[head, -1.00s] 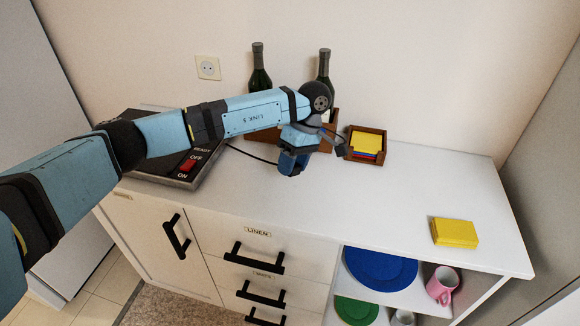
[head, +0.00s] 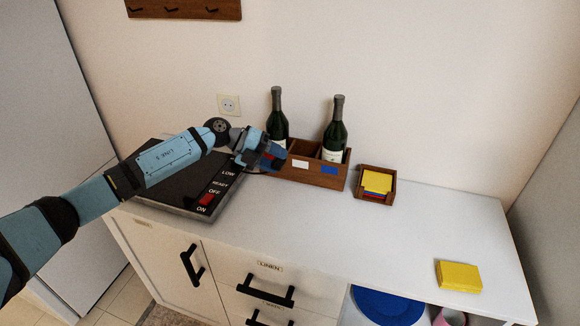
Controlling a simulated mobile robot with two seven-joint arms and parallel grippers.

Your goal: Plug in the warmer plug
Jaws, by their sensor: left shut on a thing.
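The warmer (head: 165,190) is a dark flat-topped unit at the left of the white counter, with LOW, READY, OFF and ON lettering and a red switch (head: 206,199). The wall socket (head: 229,105) is a pale square plate on the wall behind it. My left gripper (head: 272,158) is above the counter, right of the warmer and below and right of the socket. It is shut on the warmer plug, which is mostly hidden by the jaws. A short stretch of dark cable (head: 256,173) shows below the gripper. My right gripper is out of view.
Just beyond the gripper stands a wooden caddy (head: 316,172) with two dark bottles (head: 335,132). A small wooden box (head: 375,187) of coloured napkins and a yellow stack (head: 458,276) are further right. The middle front of the counter is clear.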

